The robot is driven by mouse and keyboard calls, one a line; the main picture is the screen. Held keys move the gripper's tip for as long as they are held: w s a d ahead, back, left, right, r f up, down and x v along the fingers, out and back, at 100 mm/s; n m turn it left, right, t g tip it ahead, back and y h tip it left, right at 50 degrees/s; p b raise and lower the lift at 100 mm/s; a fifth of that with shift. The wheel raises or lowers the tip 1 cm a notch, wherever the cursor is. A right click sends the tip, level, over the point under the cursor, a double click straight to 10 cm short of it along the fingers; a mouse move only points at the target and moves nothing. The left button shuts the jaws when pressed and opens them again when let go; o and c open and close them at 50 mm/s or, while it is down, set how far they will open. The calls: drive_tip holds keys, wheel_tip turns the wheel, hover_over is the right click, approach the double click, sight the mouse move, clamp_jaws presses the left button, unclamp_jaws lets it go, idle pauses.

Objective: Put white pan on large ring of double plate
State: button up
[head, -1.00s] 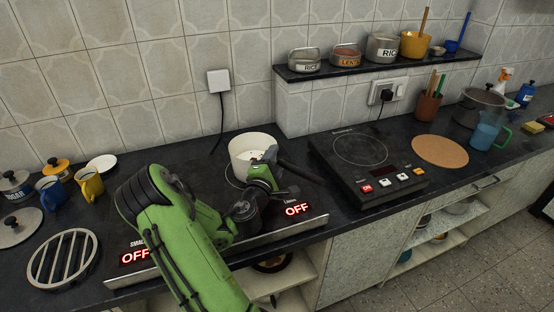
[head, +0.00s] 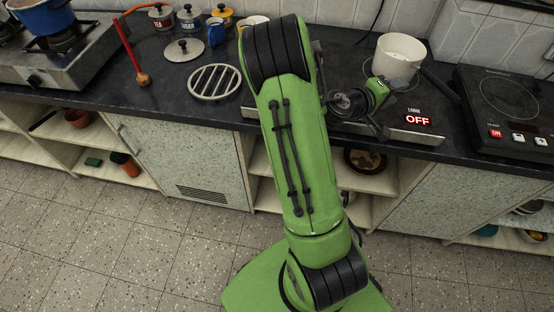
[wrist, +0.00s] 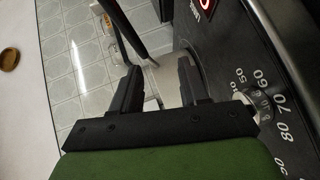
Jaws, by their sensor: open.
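The white pan (head: 400,58) stands upright on the right side of the double plate (head: 345,122), over its large ring (head: 369,72). An arc of the ring shows beside the pan's base. The pan's dark handle (head: 441,86) points to the front right. My gripper (head: 385,95) is in front of the pan, low above the plate, with its fingers partly hidden. In the wrist view my gripper (wrist: 158,85) is open, its two dark fingers apart.
A single hotplate (head: 505,105) stands to the right. A round grille (head: 215,82) and a lid (head: 184,49) lie to the left. A gas stove with a blue pot (head: 44,17) is at the far left. The plate's large-side display reads OFF.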

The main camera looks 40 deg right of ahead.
drive_tip(key=w+a+r+m+t+y, duration=0.1)
drive_tip(key=w+a+m+t+y, duration=0.3)
drive_tip(key=a, duration=0.7)
drive_tip(key=a+r+n+t+y, duration=0.1)
drive_tip(key=a+y, duration=0.5)
drive_tip(key=a, duration=0.4)
drive_tip(key=s+a+r+n+y, duration=0.1)
drive_tip(key=s+a+y, duration=0.1)
drive_tip(key=a, duration=0.4)
drive_tip(key=s+a+r+n+t+y, duration=0.1)
drive_tip(key=s+a+r+n, duration=0.1)
drive_tip(key=s+a, duration=0.2)
drive_tip(key=s+a+r+n+y, duration=0.1)
drive_tip(key=s+a+n+y, duration=0.1)
drive_tip(key=a, duration=0.7)
drive_tip(key=shift+s+r+t+y, duration=0.15)
drive_tip(key=shift+s+t+y, duration=0.15)
drive_tip(key=shift+s, duration=0.15)
drive_tip(key=shift+r, duration=0.1)
